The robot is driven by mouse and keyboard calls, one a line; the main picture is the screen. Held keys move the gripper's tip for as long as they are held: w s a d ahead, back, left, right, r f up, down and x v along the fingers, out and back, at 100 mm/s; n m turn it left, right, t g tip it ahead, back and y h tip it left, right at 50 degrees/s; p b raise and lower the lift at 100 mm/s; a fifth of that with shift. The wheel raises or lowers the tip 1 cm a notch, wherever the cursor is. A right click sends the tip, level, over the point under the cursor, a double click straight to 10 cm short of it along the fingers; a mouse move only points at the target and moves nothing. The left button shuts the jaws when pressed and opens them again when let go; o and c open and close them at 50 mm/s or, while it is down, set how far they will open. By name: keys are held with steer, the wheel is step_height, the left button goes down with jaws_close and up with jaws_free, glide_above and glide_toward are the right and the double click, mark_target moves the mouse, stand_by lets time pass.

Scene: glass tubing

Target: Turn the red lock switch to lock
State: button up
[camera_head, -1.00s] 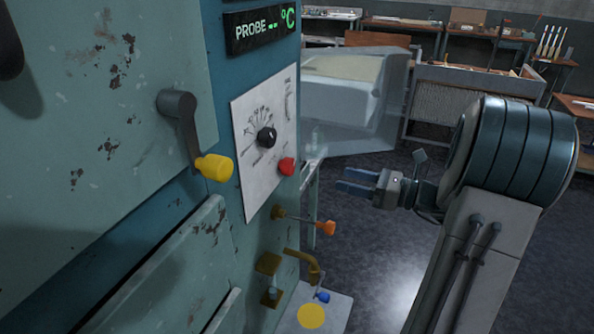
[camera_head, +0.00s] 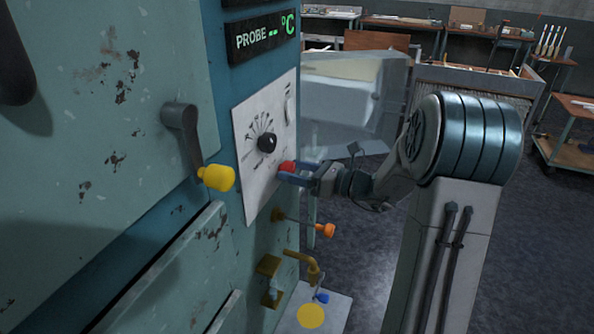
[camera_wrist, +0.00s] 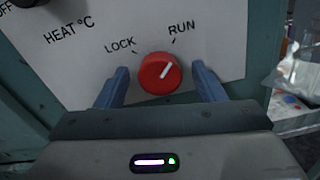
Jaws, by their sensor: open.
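The red lock switch (camera_wrist: 158,75) is a round knob low on the white control panel (camera_wrist: 215,45), also seen in the head view (camera_head: 286,166). Its pale pointer line slants up and right, toward the RUN mark and away from LOCK. My gripper (camera_wrist: 160,88) is open, with one blue finger on each side of the red knob in the wrist view. In the head view my gripper (camera_head: 292,174) is at the knob and partly covers it. I cannot tell whether the fingers touch the knob.
A black dial (camera_head: 267,143) sits above the red knob on the same panel. A yellow-handled lever (camera_head: 216,177) sticks out to the left. An orange-tipped lever (camera_head: 325,230) and a brass tap (camera_head: 302,262) are below.

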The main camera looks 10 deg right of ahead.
steer(key=c, duration=1)
steer(key=shift+f+b, duration=0.1)
steer(key=shift+b, duration=0.3)
steer(key=n+b, duration=0.9)
steer(key=b, duration=0.3)
steer(key=n+b, duration=0.9)
steer(key=b, duration=0.3)
steer(key=shift+s+a+f, duration=0.1)
steer(key=shift+s, duration=0.05)
